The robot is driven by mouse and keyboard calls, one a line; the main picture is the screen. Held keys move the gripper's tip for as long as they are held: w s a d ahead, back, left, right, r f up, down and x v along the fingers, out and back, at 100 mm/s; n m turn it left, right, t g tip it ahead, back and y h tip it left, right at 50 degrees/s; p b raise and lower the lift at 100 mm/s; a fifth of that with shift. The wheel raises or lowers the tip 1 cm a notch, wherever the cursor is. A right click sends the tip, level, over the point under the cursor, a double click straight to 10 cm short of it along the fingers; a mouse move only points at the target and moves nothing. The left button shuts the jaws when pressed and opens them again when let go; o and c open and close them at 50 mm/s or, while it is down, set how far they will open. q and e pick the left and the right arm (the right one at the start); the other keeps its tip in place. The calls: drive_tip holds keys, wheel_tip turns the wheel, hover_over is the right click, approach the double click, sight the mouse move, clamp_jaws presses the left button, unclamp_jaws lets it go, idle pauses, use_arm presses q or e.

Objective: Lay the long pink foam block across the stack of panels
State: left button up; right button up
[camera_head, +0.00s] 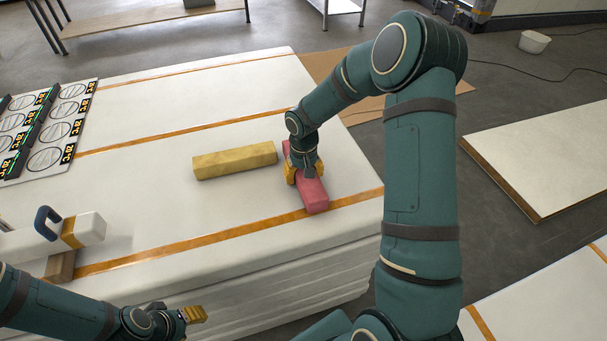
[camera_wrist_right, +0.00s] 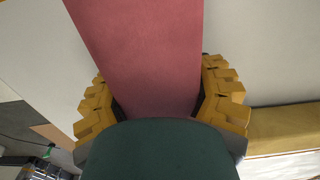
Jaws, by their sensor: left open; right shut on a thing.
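The long pink foam block (camera_head: 315,195) is at the right part of the stack of white panels (camera_head: 225,225). My right gripper (camera_head: 303,174) is shut on the block, gripping it across its width from above. In the right wrist view the pink block (camera_wrist_right: 140,60) runs between the yellow fingers of the right gripper (camera_wrist_right: 165,100). I cannot tell whether the block touches the panel top. My left gripper (camera_head: 192,314) is open and empty, low in front of the stack's front edge.
A yellow foam block (camera_head: 235,160) lies just left of the pink one. A board with round dials (camera_head: 50,130) lies at the far left. A white piece with a blue handle (camera_head: 85,230) is at the front left. Another panel (camera_head: 550,160) lies to the right.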

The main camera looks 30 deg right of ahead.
drive_tip(key=shift+f+b, duration=0.4)
drive_tip(key=shift+f, duration=0.2)
drive_tip(key=o, duration=1.1)
drive_tip(key=shift+r, duration=0.1)
